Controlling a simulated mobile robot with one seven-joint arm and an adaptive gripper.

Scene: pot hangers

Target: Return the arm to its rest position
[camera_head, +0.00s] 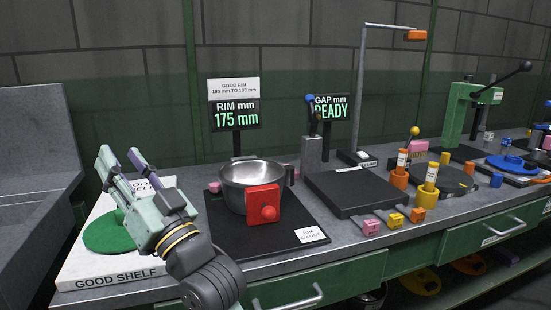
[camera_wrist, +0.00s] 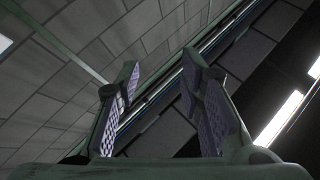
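My gripper (camera_head: 121,165) is at the left in the head view, raised in front of the white good shelf (camera_head: 100,272). Its two fingers point up and are spread apart with nothing between them. In the wrist view my gripper (camera_wrist: 160,88) also shows both pale fingers with purple pads apart and empty, facing the wall and ceiling. My forearm comes up from the bottom edge and hides part of the shelf and its green disc (camera_head: 105,236).
A steel pot (camera_head: 252,180) stands on the black rim gauge mat (camera_head: 290,228), with a red block (camera_head: 263,205) at its front. The rim display (camera_head: 236,115) reads 175 mm. A gap gauge (camera_head: 345,192), pegs and a green press (camera_head: 468,112) stand to the right. A sink (camera_head: 35,150) is at left.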

